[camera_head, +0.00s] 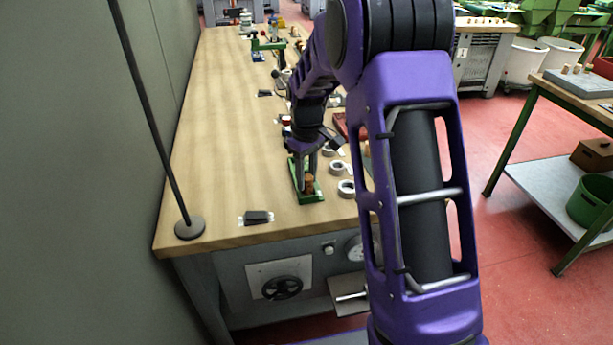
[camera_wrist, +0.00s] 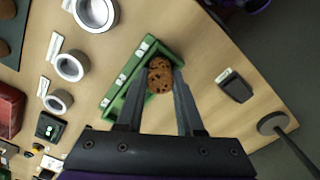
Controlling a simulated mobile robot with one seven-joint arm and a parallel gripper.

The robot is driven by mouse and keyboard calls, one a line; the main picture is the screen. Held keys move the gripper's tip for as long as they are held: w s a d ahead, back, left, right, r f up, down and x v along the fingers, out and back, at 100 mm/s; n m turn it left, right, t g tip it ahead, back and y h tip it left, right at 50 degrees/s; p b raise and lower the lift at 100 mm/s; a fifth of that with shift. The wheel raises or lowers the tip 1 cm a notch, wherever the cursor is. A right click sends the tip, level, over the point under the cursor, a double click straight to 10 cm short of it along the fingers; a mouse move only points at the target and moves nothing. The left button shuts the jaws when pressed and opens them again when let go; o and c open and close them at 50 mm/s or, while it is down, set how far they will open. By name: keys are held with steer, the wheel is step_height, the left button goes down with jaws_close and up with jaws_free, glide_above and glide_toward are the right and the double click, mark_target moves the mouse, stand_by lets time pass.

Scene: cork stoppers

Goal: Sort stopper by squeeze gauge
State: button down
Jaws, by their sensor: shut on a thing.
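A brown speckled cork stopper (camera_wrist: 160,74) sits between my gripper's (camera_wrist: 158,82) fingertips in the wrist view, and the fingers are shut on it. In the head view my gripper (camera_head: 309,180) points down at the near end of the bench, with the stopper (camera_head: 309,185) at its tips. The stopper is over or in a green tray-like fixture (camera_wrist: 116,98) with white marks along one side; I cannot tell whether it touches the floor of it. The green fixture (camera_head: 316,197) also shows in the head view.
Several round metal-rimmed cups (camera_wrist: 71,66) stand beside the fixture with white labels. A black block (camera_wrist: 234,86) lies on the other side, near a rod on a round base (camera_head: 189,228). The bench top (camera_head: 215,130) is clear at left. A red object (camera_wrist: 10,108) lies farther off.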

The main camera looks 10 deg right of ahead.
steer(key=shift+f+b, duration=0.35)
steer(key=shift+f, duration=0.35)
steer(key=shift+c, duration=2.3)
jaws_free()
step_height(320, 180, up, 17)
steer(key=p, duration=0.2)
steer(key=shift+r, duration=0.2)
